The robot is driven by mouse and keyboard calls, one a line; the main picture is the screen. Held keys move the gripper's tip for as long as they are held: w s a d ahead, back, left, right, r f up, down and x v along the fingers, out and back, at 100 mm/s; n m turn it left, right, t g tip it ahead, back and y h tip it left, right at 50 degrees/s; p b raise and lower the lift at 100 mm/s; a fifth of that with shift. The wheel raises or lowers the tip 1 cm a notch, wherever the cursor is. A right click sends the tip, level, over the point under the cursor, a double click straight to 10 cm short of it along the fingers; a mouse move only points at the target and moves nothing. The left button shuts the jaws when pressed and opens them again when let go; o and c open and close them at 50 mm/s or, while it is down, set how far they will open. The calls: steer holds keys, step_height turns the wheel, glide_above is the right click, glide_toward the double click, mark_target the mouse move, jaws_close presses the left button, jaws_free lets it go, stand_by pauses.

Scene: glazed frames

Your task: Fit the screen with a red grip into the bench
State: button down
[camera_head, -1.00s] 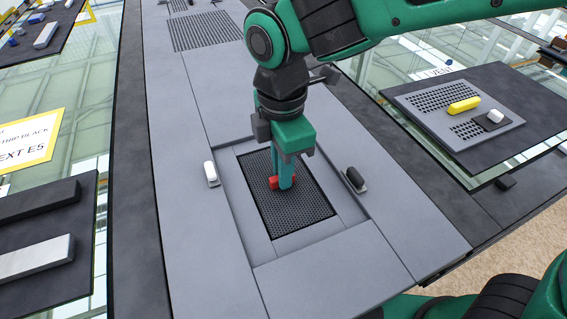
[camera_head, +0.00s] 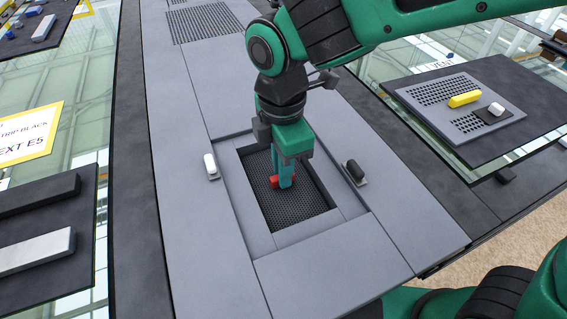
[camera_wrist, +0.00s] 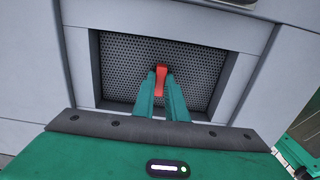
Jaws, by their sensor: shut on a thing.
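The dark perforated screen (camera_head: 293,211) lies inside the rectangular opening of the grey bench (camera_head: 325,272), below the bench's top surface. Inner walls of the opening show along its far and right sides. The screen's red grip (camera_head: 275,183) stands near its middle. My gripper (camera_head: 284,182) points down and is shut on the red grip. In the wrist view the red grip (camera_wrist: 161,72) is between my fingers (camera_wrist: 161,92), with the screen (camera_wrist: 122,62) behind it and the opening's frame around it. The near edge of the screen is hidden there by my gripper body.
A white knob (camera_head: 210,165) stands left of the opening and a black knob (camera_head: 354,171) right of it. A perforated grey plate (camera_head: 500,130) with a yellow grip (camera_head: 464,99) lies on the right-hand table. Dark and pale bars (camera_head: 35,252) lie at left.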

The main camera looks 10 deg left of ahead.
steer(key=shift+f, duration=0.1)
steer(key=c, duration=1.7)
jaws_free()
step_height(320, 180, up, 11)
steer(key=shift+w+f, duration=0.1)
